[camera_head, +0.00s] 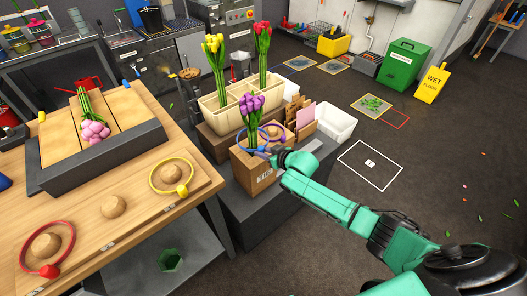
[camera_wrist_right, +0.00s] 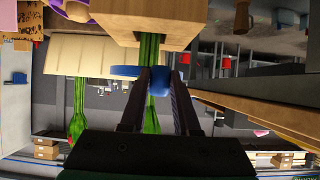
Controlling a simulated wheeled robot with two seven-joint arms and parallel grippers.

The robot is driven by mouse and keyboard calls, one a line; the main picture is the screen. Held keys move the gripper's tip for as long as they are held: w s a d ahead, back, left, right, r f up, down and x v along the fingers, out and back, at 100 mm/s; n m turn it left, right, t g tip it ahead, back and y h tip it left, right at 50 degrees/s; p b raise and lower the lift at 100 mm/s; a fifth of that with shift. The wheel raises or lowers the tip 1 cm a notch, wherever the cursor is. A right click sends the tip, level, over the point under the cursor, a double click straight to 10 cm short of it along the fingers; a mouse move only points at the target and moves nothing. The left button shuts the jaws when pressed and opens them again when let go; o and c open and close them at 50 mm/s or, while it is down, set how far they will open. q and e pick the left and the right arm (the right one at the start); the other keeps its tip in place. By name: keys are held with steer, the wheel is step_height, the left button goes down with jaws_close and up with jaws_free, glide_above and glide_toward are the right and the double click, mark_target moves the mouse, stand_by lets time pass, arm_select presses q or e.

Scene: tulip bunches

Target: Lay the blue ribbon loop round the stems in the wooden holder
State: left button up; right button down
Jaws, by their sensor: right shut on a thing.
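The wooden holder (camera_head: 264,181) stands on a dark grey stand right of the workbench. A bunch of purple tulips (camera_head: 250,103) stands upright in it; its green stems (camera_wrist_right: 152,104) show upside down in the wrist view. The blue ribbon loop (camera_head: 237,142) is level with the stems just above the holder's rim. It appears to go round them, though its far side is partly hidden. My right gripper (camera_head: 269,152) is shut on the near side of the blue loop, which shows as a blue band (camera_wrist_right: 124,72) in the wrist view. My left gripper is out of view.
A yellow loop (camera_head: 153,175) and a red loop (camera_head: 72,240) lie on the workbench (camera_head: 130,240) at left. A planter (camera_head: 222,118) with yellow and red tulips stands behind the holder. A card rack (camera_head: 301,131) and a white bin (camera_head: 340,125) stand behind my right gripper.

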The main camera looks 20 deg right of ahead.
arm_select(q)
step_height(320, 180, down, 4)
steer(key=b, duration=0.3)
arm_select(e)
step_height(320, 180, down, 5)
steer(key=shift+r, duration=0.2)
steer(key=c, duration=0.6)
jaws_free()
steer(key=shift+o, duration=0.2)
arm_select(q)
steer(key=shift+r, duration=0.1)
arm_select(e)
steer(key=shift+s, duration=0.1)
arm_select(q)
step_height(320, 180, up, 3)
steer(key=p, duration=0.3)
arm_select(e)
steer(key=v, duration=1.4)
steer(key=shift+r, duration=0.15)
